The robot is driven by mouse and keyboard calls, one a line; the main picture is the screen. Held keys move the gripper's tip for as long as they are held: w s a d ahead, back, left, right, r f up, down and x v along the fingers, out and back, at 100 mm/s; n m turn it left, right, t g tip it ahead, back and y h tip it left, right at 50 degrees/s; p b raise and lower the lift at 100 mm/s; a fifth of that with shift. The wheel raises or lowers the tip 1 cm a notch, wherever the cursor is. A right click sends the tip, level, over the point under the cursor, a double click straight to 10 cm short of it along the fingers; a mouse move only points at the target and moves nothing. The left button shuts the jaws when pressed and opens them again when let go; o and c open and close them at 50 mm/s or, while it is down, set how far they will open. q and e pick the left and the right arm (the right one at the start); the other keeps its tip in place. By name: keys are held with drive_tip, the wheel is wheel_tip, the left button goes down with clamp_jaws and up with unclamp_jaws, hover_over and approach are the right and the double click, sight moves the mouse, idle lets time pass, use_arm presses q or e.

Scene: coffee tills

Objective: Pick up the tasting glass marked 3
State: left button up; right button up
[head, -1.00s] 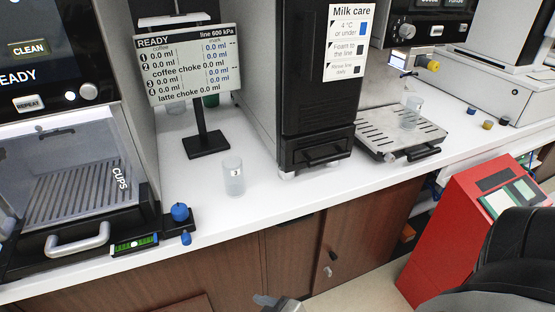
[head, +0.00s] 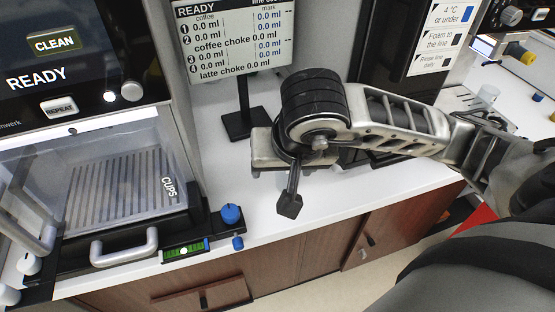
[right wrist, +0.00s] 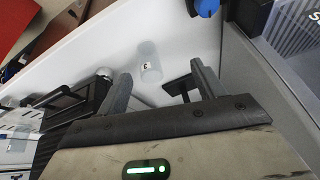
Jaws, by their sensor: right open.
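The tasting glass marked 3 (right wrist: 150,66) is a small clear cup with a white label. In the right wrist view it stands on the white counter beyond and between my fingertips, apart from them. My right gripper (right wrist: 160,84) is open and empty, pointing at the glass. In the head view my right gripper (head: 289,203) hangs over the counter in front of the sign stand, and its wrist hides the glass. My left gripper is not in view.
The READY sign (head: 236,40) stands behind my right gripper. A coffee machine (head: 80,60) with a cup drawer is at left, a dark milk unit (head: 392,60) at right. A blue knob (head: 231,214) sits near the counter edge.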

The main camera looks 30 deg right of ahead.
sight(286, 173)
drive_tip(key=shift+t+h, duration=0.4)
drive_tip(key=shift+h, duration=0.5)
drive_tip(key=w+d+f, duration=0.1)
drive_tip(key=w+f, duration=0.1)
drive_tip(key=w+d+f, duration=0.1)
drive_tip(key=d+f, duration=0.1)
drive_tip(key=w+d+f, duration=0.1)
drive_tip(key=w+f, duration=0.1)
drive_tip(key=f, duration=0.1)
drive_tip(key=shift+w+d, duration=0.35)
drive_tip(key=shift+d, duration=0.05)
drive_tip(key=shift+p+x, duration=0.6)
drive_tip(key=shift+x, duration=2.35)
drive_tip(key=shift+r, duration=0.1)
drive_tip(key=c, duration=1.1)
